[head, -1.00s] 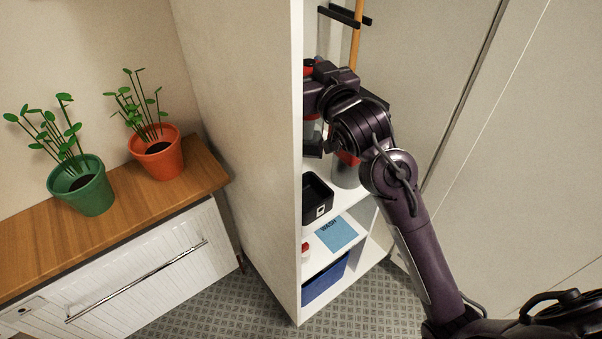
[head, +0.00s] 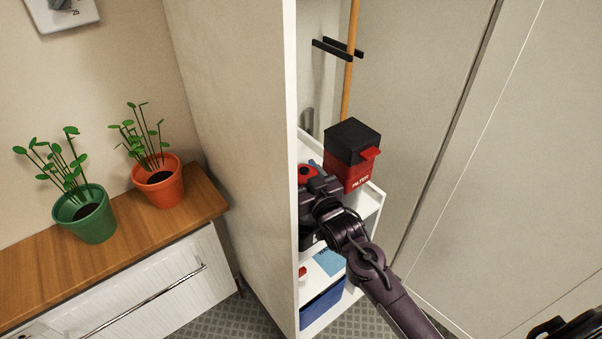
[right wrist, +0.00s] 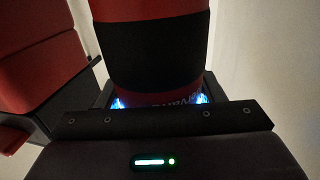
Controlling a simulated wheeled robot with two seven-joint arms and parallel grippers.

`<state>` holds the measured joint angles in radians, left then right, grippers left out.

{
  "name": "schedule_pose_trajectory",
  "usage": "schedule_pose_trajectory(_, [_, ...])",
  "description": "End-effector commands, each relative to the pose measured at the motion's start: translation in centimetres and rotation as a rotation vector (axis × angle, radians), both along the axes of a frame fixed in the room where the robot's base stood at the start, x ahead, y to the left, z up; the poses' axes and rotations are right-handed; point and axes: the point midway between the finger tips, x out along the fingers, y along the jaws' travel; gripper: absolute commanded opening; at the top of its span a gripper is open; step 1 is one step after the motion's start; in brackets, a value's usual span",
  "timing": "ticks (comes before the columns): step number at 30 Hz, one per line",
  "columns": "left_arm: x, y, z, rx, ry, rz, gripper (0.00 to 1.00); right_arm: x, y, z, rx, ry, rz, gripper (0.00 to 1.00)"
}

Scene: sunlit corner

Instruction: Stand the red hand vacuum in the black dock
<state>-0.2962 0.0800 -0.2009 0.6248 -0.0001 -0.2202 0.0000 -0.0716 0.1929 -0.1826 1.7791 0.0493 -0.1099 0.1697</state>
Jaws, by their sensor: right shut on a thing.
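The red hand vacuum (head: 306,172) shows only in part in the head view, as a red top with a dark centre at the cabinet's left wall. My right gripper (head: 315,187) is at it, seen from behind. In the right wrist view the gripper (right wrist: 160,101) is shut on the vacuum's body (right wrist: 150,52), red with a wide black band. A dark part below the gripper (head: 306,237) looks like the black dock, mostly hidden by my wrist and the cabinet wall. I cannot tell whether the vacuum touches it.
A red box with a black top, marked FILTER (head: 350,155), stands close right of the gripper; its side also shows in the right wrist view (right wrist: 40,65). The white cabinet wall (head: 292,130) bounds the left. A blue sheet (head: 330,262) and blue bin (head: 322,308) are lower.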

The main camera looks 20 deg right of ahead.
Motion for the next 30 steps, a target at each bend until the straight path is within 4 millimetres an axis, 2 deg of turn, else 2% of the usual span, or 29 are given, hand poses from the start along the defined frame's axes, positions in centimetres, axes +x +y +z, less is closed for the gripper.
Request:
schedule_pose_trajectory(14, [-0.6,0.1,-0.1,0.002,0.009,0.002,0.0,0.0,0.0,-1.0,0.001,-0.007,0.0,0.39])
schedule_pose_trajectory(15, [-0.6,0.1,0.0,0.002,0.009,0.002,0.0,0.0,0.0,-1.2,0.0,-0.002,0.0,0.65])
schedule_pose_trajectory(19, [-0.6,0.1,0.0,0.002,0.01,0.002,0.0,0.0,0.0,-1.2,0.0,-0.002,0.0,0.82])
schedule_pose_trajectory(30, [-0.6,0.1,0.1,0.001,0.01,0.002,0.0,-0.2,0.0,-1.0,0.0,-0.001,0.0,0.83])
